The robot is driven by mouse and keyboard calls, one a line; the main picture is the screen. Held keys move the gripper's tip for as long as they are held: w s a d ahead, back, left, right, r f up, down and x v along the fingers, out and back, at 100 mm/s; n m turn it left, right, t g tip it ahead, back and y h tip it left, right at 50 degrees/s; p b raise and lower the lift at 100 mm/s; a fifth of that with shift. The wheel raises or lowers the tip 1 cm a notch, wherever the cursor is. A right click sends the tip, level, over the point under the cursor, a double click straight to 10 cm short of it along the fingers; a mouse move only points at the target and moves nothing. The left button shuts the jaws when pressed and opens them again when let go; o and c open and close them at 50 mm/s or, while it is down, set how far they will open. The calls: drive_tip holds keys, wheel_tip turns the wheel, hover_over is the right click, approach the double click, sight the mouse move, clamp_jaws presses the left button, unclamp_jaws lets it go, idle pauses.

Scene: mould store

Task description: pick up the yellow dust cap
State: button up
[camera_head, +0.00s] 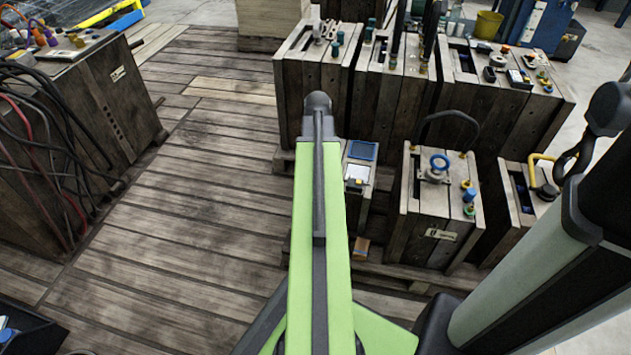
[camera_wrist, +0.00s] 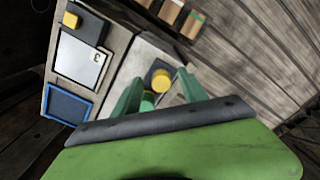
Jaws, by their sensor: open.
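The yellow dust cap (camera_wrist: 161,79), a short round yellow piece, sits on a small dark square base on a pale box top in the wrist view. My gripper (camera_wrist: 159,77) has two green fingers, spread apart, one to the left and one to the right of the cap in the picture. No contact shows, and I cannot tell the height of the fingertips above the box. A smaller green piece with a yellow top (camera_wrist: 148,101) lies nearer, beside the left finger. In the head view my arm hides the gripper and the cap.
Beside the cap are a white panel (camera_wrist: 79,58), a blue-rimmed tray (camera_wrist: 66,105) and a dark block with a yellow top (camera_wrist: 71,20). The plank floor (camera_head: 200,200) to the left is clear.

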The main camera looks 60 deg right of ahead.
drive_tip(key=shift+f, duration=0.1)
drive_tip(key=shift+c, duration=0.4)
clamp_jaws()
